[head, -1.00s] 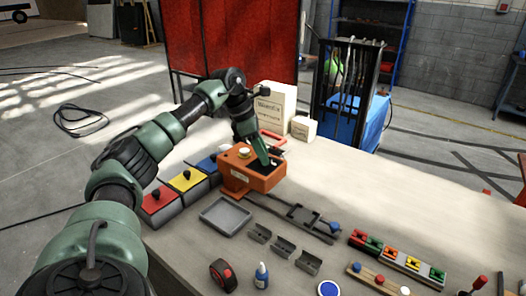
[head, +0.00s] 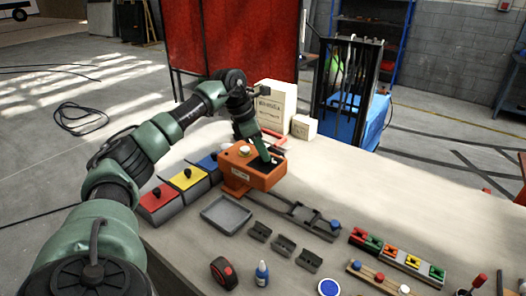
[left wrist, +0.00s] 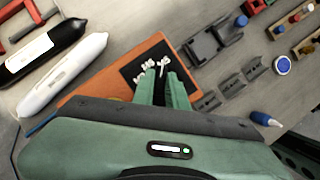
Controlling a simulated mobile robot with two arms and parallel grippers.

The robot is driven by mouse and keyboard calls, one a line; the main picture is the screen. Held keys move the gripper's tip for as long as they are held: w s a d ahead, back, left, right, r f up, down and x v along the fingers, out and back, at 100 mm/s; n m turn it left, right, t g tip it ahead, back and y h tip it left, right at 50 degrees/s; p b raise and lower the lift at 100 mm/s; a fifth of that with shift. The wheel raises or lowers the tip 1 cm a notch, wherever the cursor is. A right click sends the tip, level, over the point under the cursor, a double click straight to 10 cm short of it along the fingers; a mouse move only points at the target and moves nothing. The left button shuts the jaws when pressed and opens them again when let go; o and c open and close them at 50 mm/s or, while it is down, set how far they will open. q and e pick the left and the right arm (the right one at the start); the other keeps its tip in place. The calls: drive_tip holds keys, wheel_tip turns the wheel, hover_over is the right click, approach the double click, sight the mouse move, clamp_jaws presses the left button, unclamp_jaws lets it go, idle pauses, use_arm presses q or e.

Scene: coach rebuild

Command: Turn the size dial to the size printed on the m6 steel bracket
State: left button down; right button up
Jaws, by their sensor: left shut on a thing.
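An orange box (head: 238,176) stands on the table, with a pale round button on top and a dark panel (head: 257,163). In the left wrist view the dark panel (left wrist: 131,72) carries white printed marks, too small to read. My left gripper (head: 264,156) points down onto this panel; its green fingers (left wrist: 164,78) are shut there, apparently on the size dial, which they hide. Three small grey steel brackets, one (head: 260,231), a second (head: 284,246) and a third (head: 309,260), lie in front of the box. I cannot read any size on them. My right gripper is out of view.
Red, yellow and blue lidded bins (head: 188,180) stand left of the box. Cartons (head: 275,107) stand behind.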

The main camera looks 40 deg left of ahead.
use_arm(q)
drive_tip(key=n+y, duration=0.1)
drive_tip(key=n, duration=0.4)
drive_tip(key=shift+s+d+t+y, duration=0.1)
drive_tip(key=shift+d+t+y, duration=0.1)
drive_tip(key=shift+t+y, duration=0.2)
drive_tip(key=shift+n+y, duration=0.7)
drive_tip(key=shift+n, duration=1)
drive_tip(key=c, duration=1.4)
unclamp_jaws()
drive_tip(key=shift+c, duration=0.2)
drive_tip(key=b+v, duration=0.1)
drive_tip(key=v, duration=0.6)
drive_tip(key=shift+r+b, duration=0.3)
drive_tip(key=shift+r, duration=0.05)
drive_tip(key=shift+s+d, duration=0.1)
